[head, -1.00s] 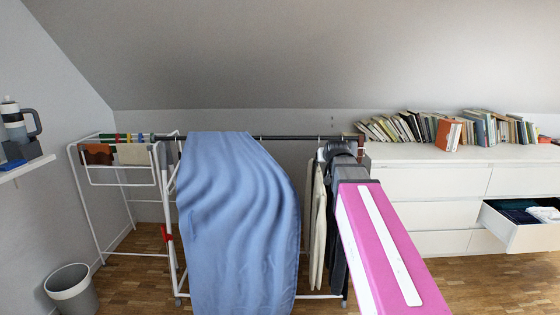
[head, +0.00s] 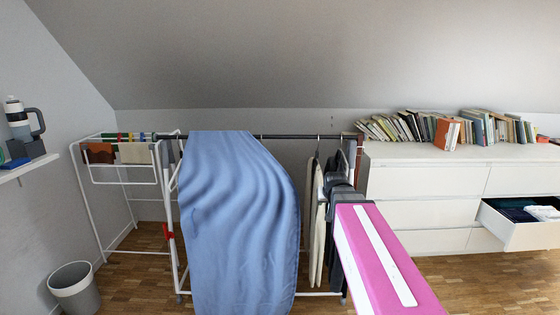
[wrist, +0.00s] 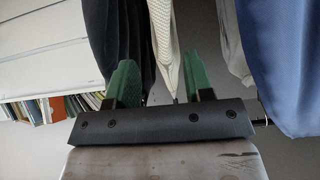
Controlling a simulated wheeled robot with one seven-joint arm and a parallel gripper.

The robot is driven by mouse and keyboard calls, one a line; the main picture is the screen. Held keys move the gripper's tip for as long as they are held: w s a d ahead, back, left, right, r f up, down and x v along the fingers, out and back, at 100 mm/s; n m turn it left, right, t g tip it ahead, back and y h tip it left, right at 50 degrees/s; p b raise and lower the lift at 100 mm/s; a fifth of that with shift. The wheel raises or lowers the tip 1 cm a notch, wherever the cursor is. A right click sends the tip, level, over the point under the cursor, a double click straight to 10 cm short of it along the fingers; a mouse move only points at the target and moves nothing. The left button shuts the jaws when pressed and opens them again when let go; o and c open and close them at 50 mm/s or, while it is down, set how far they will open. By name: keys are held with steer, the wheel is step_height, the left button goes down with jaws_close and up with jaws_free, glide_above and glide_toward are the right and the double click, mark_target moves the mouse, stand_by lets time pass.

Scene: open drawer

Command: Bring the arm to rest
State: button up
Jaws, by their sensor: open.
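My gripper shows in the wrist view (wrist: 164,88) with its two green fingers spread apart. A cream garment (wrist: 165,42) and a dark garment (wrist: 125,35) hang beyond the fingers. I cannot tell how far they are from the fingertips, and nothing looks gripped. In the head view, my pink arm reaches forward from the lower right. Its dark grey end is in front of or beside the hanging clothes, and the fingers cannot be made out there.
A clothes rack holds a large blue cloth (head: 235,220) and hanging garments (head: 316,215) close left of my arm. A white dresser (head: 425,182) stands right, with an open drawer (head: 525,233). Books (head: 478,128) line its top. A bin (head: 75,288) stands at left.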

steer(key=s+f+g, duration=0.8)
steer(key=s+f, duration=1.1)
steer(key=f, duration=0.1)
steer(key=shift+s+f, duration=0.25)
stand_by(1.0)
